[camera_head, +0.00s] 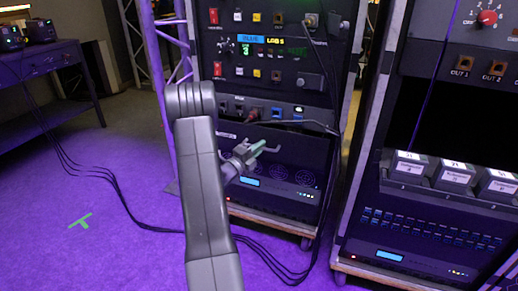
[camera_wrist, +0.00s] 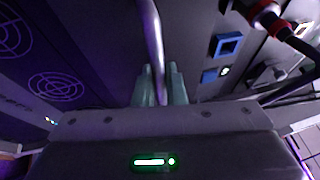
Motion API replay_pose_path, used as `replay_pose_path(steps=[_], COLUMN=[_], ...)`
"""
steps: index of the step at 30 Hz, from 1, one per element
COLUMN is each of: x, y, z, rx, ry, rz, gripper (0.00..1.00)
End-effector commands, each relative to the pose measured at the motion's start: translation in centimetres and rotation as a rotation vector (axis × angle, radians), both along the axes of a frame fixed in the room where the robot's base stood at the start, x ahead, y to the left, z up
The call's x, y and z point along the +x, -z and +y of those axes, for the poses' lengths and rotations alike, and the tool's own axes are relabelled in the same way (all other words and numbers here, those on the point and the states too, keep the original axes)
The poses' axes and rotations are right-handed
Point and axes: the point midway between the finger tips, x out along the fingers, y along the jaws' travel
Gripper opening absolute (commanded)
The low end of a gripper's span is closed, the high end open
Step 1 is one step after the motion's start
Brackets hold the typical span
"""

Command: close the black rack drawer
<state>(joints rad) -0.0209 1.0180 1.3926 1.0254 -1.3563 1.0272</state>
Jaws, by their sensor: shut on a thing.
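The black rack drawer (camera_head: 300,142) is a dark front in the left rack, below a row of connectors and above round fan grilles. Its bar handle (camera_head: 272,149) stands out from the front. My gripper (camera_head: 256,149) is at this handle, with my arm crossing in front of the rack's left side. In the wrist view, the pale green fingers of my gripper (camera_wrist: 159,88) lie on both sides of the metal bar handle (camera_wrist: 152,35) and are shut on it. How far the drawer stands out is hard to tell.
The right rack (camera_head: 375,130) stands close by, with several labelled boxes (camera_head: 456,176) on a shelf. A black cable (camera_head: 330,75) hangs down the left rack's front. Other cables (camera_head: 115,185) cross the floor. A table (camera_head: 45,62) is at left; open floor lies before it.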

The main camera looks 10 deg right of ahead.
Motion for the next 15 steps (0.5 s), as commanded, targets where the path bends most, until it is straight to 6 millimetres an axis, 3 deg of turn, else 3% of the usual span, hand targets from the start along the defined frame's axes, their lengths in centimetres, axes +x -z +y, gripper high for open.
replay_pose_path(steps=[8,15], x=[3.2,3.7], y=[0.2,0.0], z=[-2.1,-2.4], rx=[0.000,0.001], ry=[0.001,-0.003], rz=[-0.004,-0.001], gripper=[0.00,0.00])
